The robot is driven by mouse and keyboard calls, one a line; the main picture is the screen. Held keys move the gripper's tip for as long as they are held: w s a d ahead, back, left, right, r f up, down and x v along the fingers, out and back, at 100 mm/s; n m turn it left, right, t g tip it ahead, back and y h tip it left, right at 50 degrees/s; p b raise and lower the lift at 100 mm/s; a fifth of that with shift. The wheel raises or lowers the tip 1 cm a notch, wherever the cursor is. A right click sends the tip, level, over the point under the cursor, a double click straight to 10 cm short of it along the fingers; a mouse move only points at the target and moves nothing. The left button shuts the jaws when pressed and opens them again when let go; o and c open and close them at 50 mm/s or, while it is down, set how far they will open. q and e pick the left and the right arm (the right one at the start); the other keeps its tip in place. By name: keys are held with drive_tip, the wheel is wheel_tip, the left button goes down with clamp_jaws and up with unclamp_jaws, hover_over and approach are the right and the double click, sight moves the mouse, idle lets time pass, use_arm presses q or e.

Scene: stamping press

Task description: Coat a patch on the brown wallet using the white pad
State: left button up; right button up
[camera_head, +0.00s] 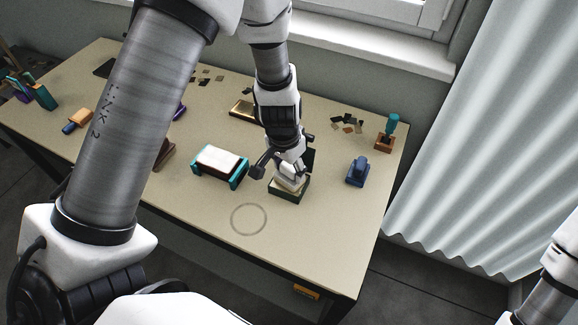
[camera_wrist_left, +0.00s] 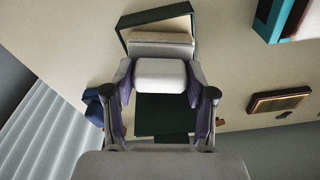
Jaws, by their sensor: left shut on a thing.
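My left gripper (camera_head: 284,166) is shut on the white pad, seen between the fingers as a pale block (camera_wrist_left: 160,75) in the left wrist view. The pad is over an open dark green box (camera_head: 289,193), also in the left wrist view (camera_wrist_left: 126,35), with a cream surface inside. I cannot tell whether the pad touches that surface. A dark green flap, perhaps its lid (camera_wrist_left: 165,115), lies beyond the pad. A brown object (camera_head: 165,153) is partly hidden behind my left arm; I cannot tell whether it is the wallet. My right gripper is out of view.
A teal-ended holder with a white top (camera_head: 220,160) stands left of the green box. A blue device (camera_head: 358,171) and a teal-handled stamp (camera_head: 389,134) are at right. A gold-framed box (camera_head: 242,111) lies behind. A grey circle (camera_head: 248,219) marks clear table in front.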

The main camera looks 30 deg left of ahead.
sight(288, 166)
use_arm(q)
drive_tip(key=shift+f, duration=0.1)
wheel_tip(288, 166, up, 7)
drive_tip(key=p, duration=0.6)
idle(0.3)
idle(0.4)
